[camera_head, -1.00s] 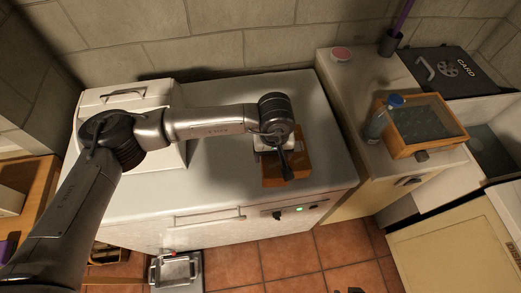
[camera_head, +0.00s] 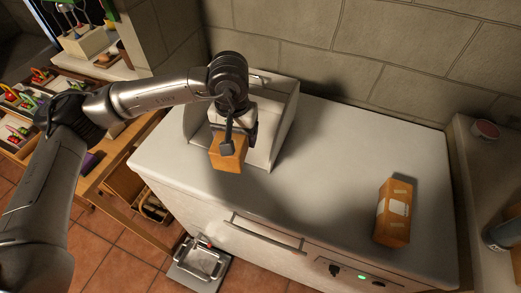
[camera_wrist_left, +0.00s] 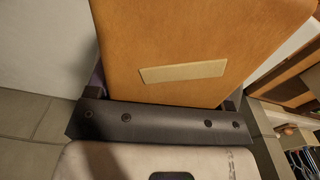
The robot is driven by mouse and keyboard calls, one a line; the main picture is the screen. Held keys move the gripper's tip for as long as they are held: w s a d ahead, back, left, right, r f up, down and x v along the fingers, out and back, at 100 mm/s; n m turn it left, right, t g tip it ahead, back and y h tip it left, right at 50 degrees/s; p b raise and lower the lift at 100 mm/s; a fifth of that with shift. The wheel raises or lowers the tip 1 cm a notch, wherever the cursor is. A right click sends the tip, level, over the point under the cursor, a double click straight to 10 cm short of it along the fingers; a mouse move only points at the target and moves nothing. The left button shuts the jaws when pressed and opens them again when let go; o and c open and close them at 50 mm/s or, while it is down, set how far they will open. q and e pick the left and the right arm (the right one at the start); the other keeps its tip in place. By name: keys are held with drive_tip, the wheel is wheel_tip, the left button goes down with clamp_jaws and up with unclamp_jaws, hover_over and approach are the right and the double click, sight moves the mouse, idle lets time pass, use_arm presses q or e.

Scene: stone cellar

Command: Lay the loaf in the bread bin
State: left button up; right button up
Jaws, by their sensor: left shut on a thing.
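My left gripper (camera_head: 234,143) is shut on an orange-brown loaf (camera_head: 229,158). The loaf fills much of the left wrist view (camera_wrist_left: 200,40), with a pale rectangular patch on its face. The white bread bin (camera_head: 281,125) stands at the back left of the white counter, directly behind the gripper. The held loaf is at the front of the bin, in the head view overlapping it; I cannot tell whether any of it is inside. My arm and gripper hide much of the bin's front. My right gripper is not in view.
An orange carton (camera_head: 393,213) with pale labels lies on the right of the white counter (camera_head: 320,180). The counter's middle is clear. A stone wall (camera_head: 370,50) runs behind. A wooden bench (camera_head: 120,165) stands left, and a metal scale-like thing (camera_head: 200,262) on the floor.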

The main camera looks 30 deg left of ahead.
use_arm(q)
drive_tip(key=s+a+f+n+b, duration=0.15)
drive_tip(key=a+n, duration=0.25)
drive_tip(key=n, duration=0.4)
drive_tip(key=a+f+n+b, duration=0.2)
drive_tip(key=a+n+b, duration=0.1)
drive_tip(key=n, duration=0.5)
drive_tip(key=shift+w+a+f+b, duration=0.2)
drive_tip(key=shift+w+f+b, duration=0.7)
drive_tip(key=shift+w+f, duration=0.25)
drive_tip(key=shift+w+a+f+b, duration=0.2)
drive_tip(key=shift+w+f+b, duration=0.7)
drive_tip(key=shift+f, duration=0.3)
drive_tip(key=shift+w+a+f+b, duration=0.2)
drive_tip(key=shift+w+f+b, duration=0.65)
drive_tip(key=shift+w+f, duration=0.3)
drive_tip(key=shift+w+a+f, duration=0.2)
drive_tip(key=shift+w+f, duration=1.15)
drive_tip(key=shift+f, duration=0.05)
drive_tip(key=shift+w+f, duration=0.15)
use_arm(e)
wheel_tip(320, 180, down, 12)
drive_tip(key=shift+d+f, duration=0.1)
use_arm(q)
drive_tip(key=shift+f, duration=0.3)
